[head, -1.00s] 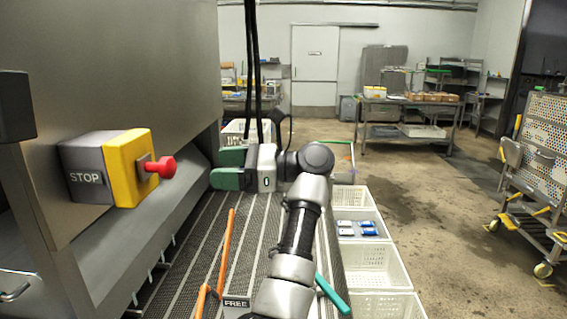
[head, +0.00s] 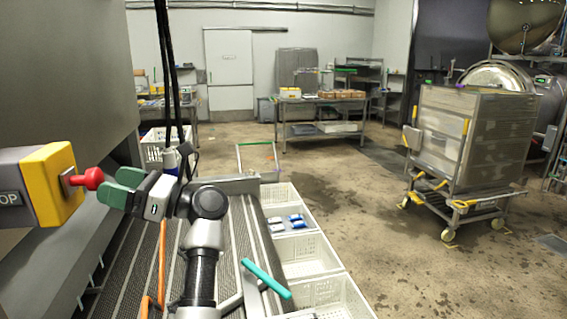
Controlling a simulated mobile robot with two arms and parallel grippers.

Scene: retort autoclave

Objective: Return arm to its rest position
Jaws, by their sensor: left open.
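My left arm comes up from the bottom of the head view over the ribbed conveyor. Its gripper (head: 112,188) has green fingers, is open and points left. The fingertips are close to the red knob (head: 88,179) of the yellow and grey stop box (head: 50,184) in the picture. Whether they touch it I cannot tell. Nothing shows between the fingers. My right gripper is not in view.
White crates (head: 305,255) line the conveyor's right side, one holding blue and white packs (head: 288,223). An orange bar (head: 161,262) and a teal handle (head: 266,279) are near my arm. Black cables hang behind the gripper. A wheeled rack cart (head: 468,140) stands right; floor between is clear.

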